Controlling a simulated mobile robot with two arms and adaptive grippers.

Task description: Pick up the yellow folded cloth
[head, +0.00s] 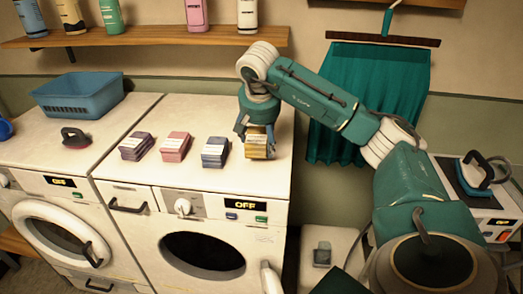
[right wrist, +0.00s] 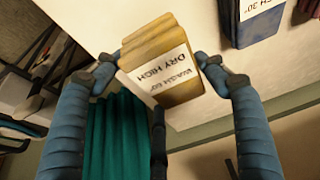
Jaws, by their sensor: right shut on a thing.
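The yellow folded cloth (head: 257,150) is at the right end of a row of folded cloths on the white machine top. It carries a white label, which reads "DRY HIGH" in the right wrist view (right wrist: 165,72). My right gripper (head: 257,128) comes down on it from above. Its two blue fingers (right wrist: 160,75) are shut on the cloth's opposite sides. I cannot tell whether the cloth still touches the machine top. My left gripper is not in view.
A blue-grey folded cloth (head: 215,153) lies just left of the yellow one, then a pink cloth (head: 175,147) and a purple cloth (head: 136,146). A blue basket (head: 78,96) stands at the back left. A bottle shelf (head: 150,37) runs above. The machine top's front strip is clear.

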